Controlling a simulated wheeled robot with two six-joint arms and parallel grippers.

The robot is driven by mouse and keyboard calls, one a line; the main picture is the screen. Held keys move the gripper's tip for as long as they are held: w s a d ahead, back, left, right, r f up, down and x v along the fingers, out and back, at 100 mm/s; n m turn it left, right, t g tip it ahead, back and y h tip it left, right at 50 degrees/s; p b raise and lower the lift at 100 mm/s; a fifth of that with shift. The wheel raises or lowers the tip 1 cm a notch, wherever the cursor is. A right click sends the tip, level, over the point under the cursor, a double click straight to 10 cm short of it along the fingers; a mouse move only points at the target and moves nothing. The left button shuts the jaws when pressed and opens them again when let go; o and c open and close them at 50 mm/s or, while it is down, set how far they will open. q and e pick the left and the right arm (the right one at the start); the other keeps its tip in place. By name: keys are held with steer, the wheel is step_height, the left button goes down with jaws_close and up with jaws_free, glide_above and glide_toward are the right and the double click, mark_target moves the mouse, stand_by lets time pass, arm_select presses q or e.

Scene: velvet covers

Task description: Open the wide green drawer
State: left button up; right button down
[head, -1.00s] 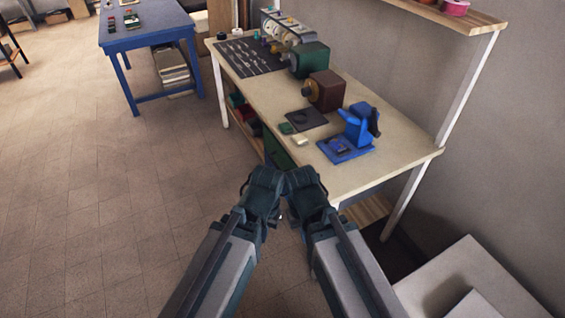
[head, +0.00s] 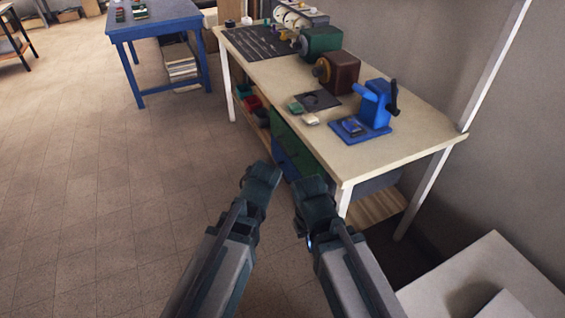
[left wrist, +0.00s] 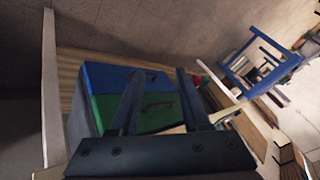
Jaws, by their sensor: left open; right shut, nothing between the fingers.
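The green drawer (head: 288,136) is under the near part of the workbench top, facing left. A blue drawer (head: 286,158) is below it. The left wrist view shows the green drawer front (left wrist: 105,112) and the blue drawer front (left wrist: 104,76), each with a dark handle; both look closed. My left gripper (head: 266,168) is in front of the drawers, with its open fingers (left wrist: 160,76) spread apart and empty. The green drawer's handle (left wrist: 159,101) appears between them, apparently beyond them. My right gripper (head: 308,184) is shut and empty near the bench's front leg, partly hiding the drawers.
The workbench (head: 372,150) carries a blue clamp-like device (head: 371,108), a brown machine (head: 340,73) and a green machine (head: 320,42). A white bench leg (head: 343,201) stands close to my right gripper. Floor (head: 110,200) is clear at left. A white surface (head: 490,270) is at right.

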arm_select(q)
steer(key=w+a+f+m+t+b, duration=0.2)
steer(key=w+f+t+b, duration=0.25)
steer(key=w+b, duration=0.35)
steer(key=m+t+h+b, duration=0.75)
steer(key=m+b, duration=0.55)
steer(key=b, duration=0.8)
glide_toward(282, 145)
steer(key=shift+n+h, duration=0.3)
steer(key=shift+h, duration=0.05)
steer(key=x, duration=0.3)
steer(key=p+x, duration=0.1)
steer(key=x, duration=0.6)
steer(key=shift+a+f, duration=0.15)
steer(key=shift+f, duration=0.3)
arm_select(e)
step_height(282, 145, down, 30)
arm_select(q)
steer(key=shift+c, duration=0.2)
jaws_close()
